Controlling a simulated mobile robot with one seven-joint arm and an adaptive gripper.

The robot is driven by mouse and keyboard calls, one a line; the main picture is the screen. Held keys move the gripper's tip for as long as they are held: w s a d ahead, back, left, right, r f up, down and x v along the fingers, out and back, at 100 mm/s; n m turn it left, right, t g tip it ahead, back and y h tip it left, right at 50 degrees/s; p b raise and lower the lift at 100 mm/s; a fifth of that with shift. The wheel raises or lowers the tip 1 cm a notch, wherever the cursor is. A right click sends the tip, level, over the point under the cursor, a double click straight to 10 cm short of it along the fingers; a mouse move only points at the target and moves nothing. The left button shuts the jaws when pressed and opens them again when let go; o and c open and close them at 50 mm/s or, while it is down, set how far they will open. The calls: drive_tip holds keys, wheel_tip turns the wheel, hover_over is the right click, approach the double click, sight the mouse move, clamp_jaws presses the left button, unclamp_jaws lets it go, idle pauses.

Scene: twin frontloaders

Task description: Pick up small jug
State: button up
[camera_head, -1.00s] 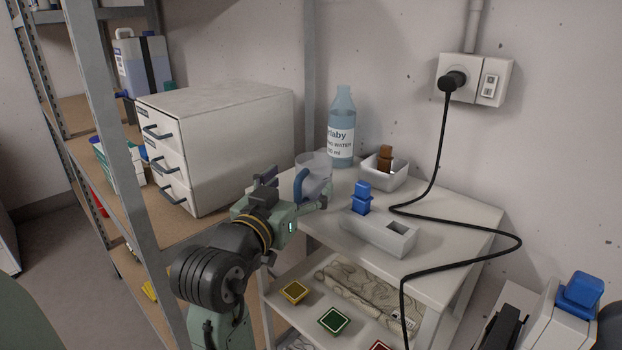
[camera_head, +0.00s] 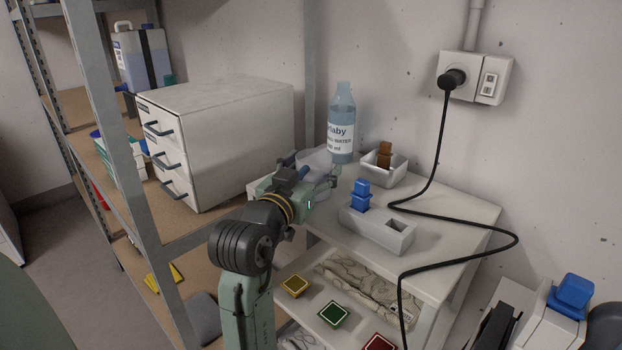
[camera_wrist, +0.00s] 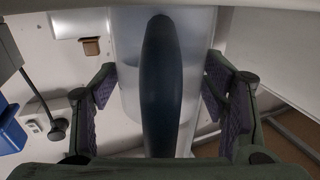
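The small jug (camera_head: 319,160) is clear and stands on the white table in front of the water bottle, partly hidden by my gripper. Its dark blue handle (camera_wrist: 161,85) faces the wrist camera and runs down the middle of that view, with the clear jug body (camera_wrist: 126,70) behind it. My gripper (camera_head: 312,171) is at the jug, one finger on each side of it. In the wrist view my gripper (camera_wrist: 160,80) is open, with its fingers spread wide on both sides of the handle. I cannot tell whether the fingertips touch the jug body.
The water bottle (camera_head: 342,125) stands close behind the jug. A white drawer unit (camera_head: 225,140) is at left. A black cable (camera_head: 459,233) crosses the table.

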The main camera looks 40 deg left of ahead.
drive_tip(key=c, duration=0.9)
drive_tip(key=shift+c, duration=0.3)
drive_tip(key=shift+r, duration=0.15)
